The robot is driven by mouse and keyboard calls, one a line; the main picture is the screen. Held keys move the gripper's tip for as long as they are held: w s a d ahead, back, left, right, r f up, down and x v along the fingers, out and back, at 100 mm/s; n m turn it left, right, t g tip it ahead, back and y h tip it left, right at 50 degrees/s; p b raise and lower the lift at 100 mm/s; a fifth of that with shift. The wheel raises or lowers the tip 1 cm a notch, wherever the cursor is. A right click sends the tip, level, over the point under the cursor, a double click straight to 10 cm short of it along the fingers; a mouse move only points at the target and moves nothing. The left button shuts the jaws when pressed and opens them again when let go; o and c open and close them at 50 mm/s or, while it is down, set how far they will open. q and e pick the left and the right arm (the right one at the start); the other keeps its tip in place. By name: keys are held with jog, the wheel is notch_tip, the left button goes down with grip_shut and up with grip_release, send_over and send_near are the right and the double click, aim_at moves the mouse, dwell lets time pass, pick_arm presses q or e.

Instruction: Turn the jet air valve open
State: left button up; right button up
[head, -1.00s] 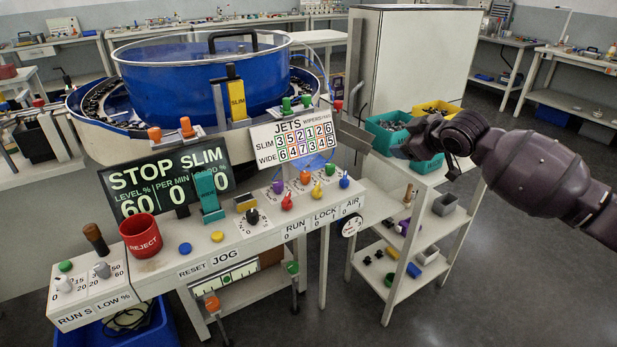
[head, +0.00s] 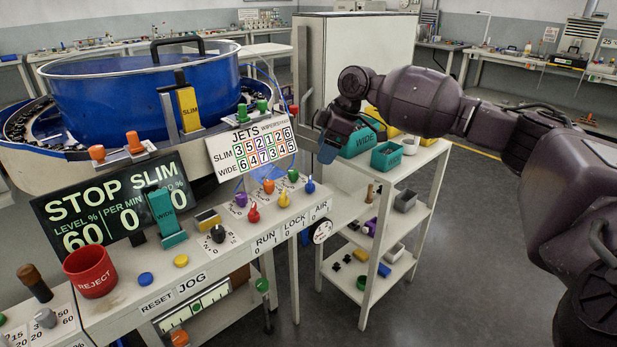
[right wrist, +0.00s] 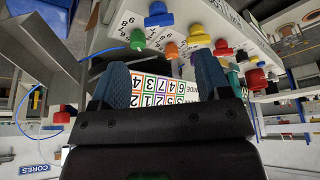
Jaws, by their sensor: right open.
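The AIR knob is the blue knob (head: 310,186) at the right end of the front row on the sloped control panel, behind the AIR label (head: 320,208). In the right wrist view the blue knob (right wrist: 158,15) is at the top, beyond the fingertips. My right gripper (head: 328,148) is above and behind the knob, apart from it, near the right edge of the JETS sign (head: 250,147). In the right wrist view my right gripper (right wrist: 165,75) is open and empty, with the sign between its blue fingers. My left gripper is out of view.
A yellow LOCK knob (head: 284,200) and a red RUN knob (head: 253,214) stand beside the blue one. Purple, orange and green (head: 293,176) knobs form the row behind. A shelf cart with teal bins (head: 387,155) stands at the right. The blue bowl (head: 145,90) is at the left.

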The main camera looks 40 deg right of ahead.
aim_at(310, 180)
jog(key=b+x, duration=0.1)
jog(key=x, duration=0.6)
jog(key=shift+w+f+b, duration=0.1)
jog(key=shift+f+b, duration=0.15)
jog(key=shift+b, duration=0.05)
jog(key=shift+w+a+f, duration=0.15)
jog(key=shift+a+f, duration=0.05)
jog(key=shift+f, duration=0.35)
jog(key=c, duration=0.9)
